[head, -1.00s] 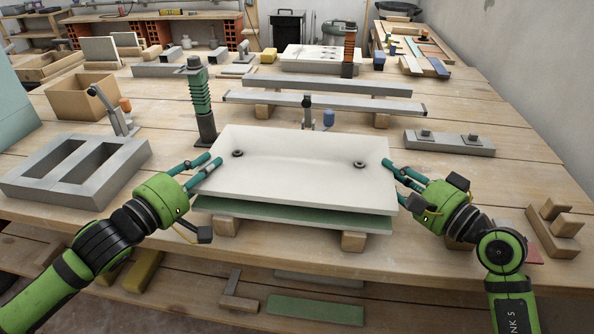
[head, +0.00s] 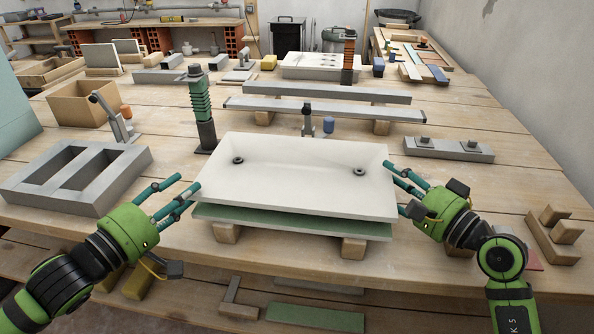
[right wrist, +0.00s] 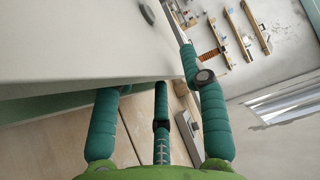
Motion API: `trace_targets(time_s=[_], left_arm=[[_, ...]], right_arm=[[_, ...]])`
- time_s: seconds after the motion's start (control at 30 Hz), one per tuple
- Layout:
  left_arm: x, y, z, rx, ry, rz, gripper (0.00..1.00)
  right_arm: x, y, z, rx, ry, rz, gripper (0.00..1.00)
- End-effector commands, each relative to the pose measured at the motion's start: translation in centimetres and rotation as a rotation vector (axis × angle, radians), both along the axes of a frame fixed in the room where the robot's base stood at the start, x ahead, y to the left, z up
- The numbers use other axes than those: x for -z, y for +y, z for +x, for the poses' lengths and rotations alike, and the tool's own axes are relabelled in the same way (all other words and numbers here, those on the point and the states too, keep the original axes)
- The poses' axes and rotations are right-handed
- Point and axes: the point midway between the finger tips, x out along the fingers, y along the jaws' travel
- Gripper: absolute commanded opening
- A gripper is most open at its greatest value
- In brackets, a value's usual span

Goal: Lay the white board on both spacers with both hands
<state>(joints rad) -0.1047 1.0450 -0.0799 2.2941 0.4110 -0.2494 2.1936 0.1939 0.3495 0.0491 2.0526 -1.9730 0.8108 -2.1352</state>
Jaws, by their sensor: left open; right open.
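The white board (head: 295,172) lies flat above a green board (head: 290,222), with two dark rings on top. Two wooden blocks, left (head: 227,233) and right (head: 353,247), show under the green board. I cannot see what lies between the boards. My left gripper (head: 188,184) is open near the white board's left end, and any contact is unclear. My right gripper (head: 391,177) is open at its right end. In the right wrist view the white board (right wrist: 80,40) fills the upper left, with my fingers (right wrist: 160,105) close around its edge.
Behind the board stand a green-black post (head: 203,115), a small clamp-like tool (head: 307,118) and a long grey bar (head: 320,108). A grey two-hole block (head: 75,172) is at left, a grey bar (head: 448,149) at right.

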Motion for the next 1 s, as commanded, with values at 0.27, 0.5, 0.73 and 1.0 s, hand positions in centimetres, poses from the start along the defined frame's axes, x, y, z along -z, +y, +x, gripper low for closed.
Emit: trace_targets(time_s=[0.27,0.5,0.73,1.0], left_arm=[[0.2,1.4,-2.6,0.002,0.004,0.0,0.43],[0.1,2.3,-4.3,0.001,0.003,-0.001,0.43],[0.0,2.7,-4.9,0.001,0.0,0.001,0.43],[-0.1,2.7,-4.9,0.002,-0.001,0.0,0.43]], right_arm=[[0.0,0.0,0.0,0.0,0.0,0.0,0.44],[0.0,0.0,0.0,0.0,0.0,0.0,0.44],[0.0,-0.1,-0.1,0.0,0.0,0.0,0.44],[0.2,-2.4,-3.0,0.002,0.003,-0.005,0.44]])
